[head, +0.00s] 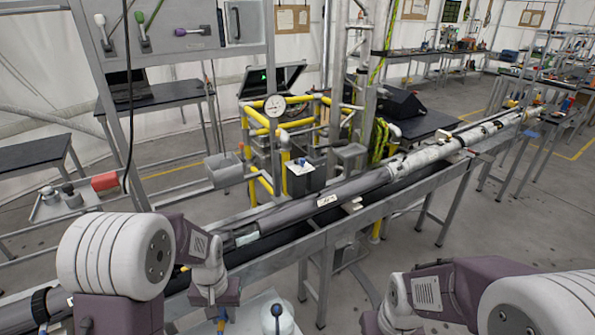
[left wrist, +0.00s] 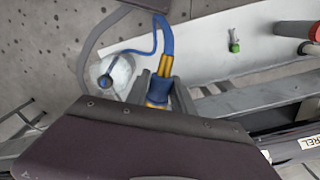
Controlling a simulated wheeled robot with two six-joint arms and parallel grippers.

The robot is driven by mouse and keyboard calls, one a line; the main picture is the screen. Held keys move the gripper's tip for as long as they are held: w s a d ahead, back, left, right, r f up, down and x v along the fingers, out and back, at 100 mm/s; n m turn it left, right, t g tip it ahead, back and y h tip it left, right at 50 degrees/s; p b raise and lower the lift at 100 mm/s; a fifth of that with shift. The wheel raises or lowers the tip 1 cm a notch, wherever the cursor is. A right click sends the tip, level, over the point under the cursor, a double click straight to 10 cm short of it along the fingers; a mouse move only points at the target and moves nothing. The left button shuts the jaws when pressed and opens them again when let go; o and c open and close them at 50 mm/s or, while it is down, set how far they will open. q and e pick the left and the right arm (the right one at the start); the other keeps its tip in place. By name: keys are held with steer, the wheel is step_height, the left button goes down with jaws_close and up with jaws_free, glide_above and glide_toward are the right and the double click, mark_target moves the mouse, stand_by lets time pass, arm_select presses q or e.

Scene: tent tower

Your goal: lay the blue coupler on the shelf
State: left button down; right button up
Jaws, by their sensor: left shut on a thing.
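My left gripper (left wrist: 160,90) is shut on the blue coupler (left wrist: 158,90), which has yellow bands next to it and a blue hose running away from it in the left wrist view. In the head view my left gripper (head: 216,298) is at the lower left, in front of the long pipe rack, with a bit of blue below it; most of the coupler is hidden there. A grey shelf (head: 48,212) with grey pieces and a red block stands at the left of the head view, apart from the gripper. My right gripper's fingers are not visible.
A long grey pipe (head: 290,212) lies along a metal rack (head: 385,200). A pale rounded thing with a dark blue knob (head: 278,310) stands right of my left gripper. Yellow piping with a gauge (head: 274,105) stands behind the rack.

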arm_select(q)
steer(key=shift+f, duration=0.1)
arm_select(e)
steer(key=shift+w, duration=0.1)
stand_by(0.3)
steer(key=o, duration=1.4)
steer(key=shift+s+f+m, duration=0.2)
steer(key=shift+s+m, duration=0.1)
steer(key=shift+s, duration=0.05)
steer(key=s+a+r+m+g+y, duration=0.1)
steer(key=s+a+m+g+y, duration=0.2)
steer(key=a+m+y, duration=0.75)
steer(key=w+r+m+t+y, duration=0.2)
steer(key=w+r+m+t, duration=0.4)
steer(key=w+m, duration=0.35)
arm_select(q)
steer(key=d+r+m, duration=0.4)
steer(key=d+m, duration=0.4)
steer(key=d, duration=0.5)
steer(key=shift+w+d+r, duration=0.2)
steer(key=shift+w+d, duration=0.15)
steer(key=shift+d, duration=0.05)
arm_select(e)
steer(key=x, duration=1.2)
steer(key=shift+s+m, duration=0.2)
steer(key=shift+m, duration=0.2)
